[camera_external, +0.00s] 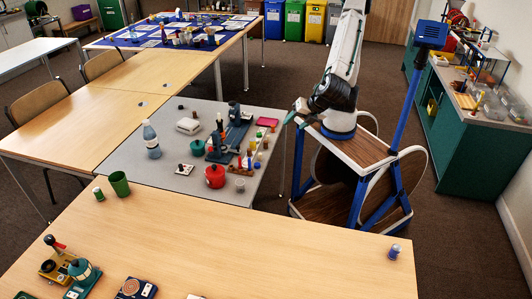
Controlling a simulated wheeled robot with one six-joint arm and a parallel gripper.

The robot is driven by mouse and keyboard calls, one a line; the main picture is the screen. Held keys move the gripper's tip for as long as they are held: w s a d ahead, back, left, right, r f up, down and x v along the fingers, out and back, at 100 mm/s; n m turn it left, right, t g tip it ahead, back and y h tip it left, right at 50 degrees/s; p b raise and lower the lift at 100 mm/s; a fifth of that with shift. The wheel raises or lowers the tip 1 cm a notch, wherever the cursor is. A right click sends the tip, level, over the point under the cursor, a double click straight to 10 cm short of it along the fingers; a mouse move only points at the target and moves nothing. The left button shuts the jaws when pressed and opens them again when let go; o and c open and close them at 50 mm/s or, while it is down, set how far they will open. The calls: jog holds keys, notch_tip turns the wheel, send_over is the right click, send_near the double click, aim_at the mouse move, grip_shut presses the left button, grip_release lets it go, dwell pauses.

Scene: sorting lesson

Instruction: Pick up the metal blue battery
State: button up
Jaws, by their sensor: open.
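A small upright blue and silver cylinder (393,251), which looks like the metal blue battery, stands near the right edge of the front wooden table (300,262). Its fine detail is too small to tell. Nothing touches it.
The grey table (178,180) holds a water bottle (151,140), a red pot (214,176) and several small items. A green cup (119,183) and several devices stand on the front table's left. Its right half is mostly clear. A green cabinet (458,140) stands at right.

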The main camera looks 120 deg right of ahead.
jog(key=w+a+f+n+t, duration=0.1)
jog(key=a+f+n+t, duration=0.2)
jog(key=a, duration=0.5)
jog(key=w+a+f+n+t, duration=0.1)
jog(key=a+f+n, duration=0.3)
jog(key=a, duration=0.5)
jog(key=n+t+y, duration=0.6)
jog(key=n+y, duration=0.2)
jog(key=n, duration=0.9)
send_near(393, 252)
jog(key=shift+r+x, duration=0.25)
jog(key=shift+x, duration=1)
jog(key=shift+w+a+f+y, duration=0.1)
jog(key=shift+w+f+y, duration=0.05)
jog(key=shift+f+y, duration=0.15)
jog(key=x, duration=0.7)
jog(key=shift+w+f, duration=0.1)
jog(key=c, duration=1.1)
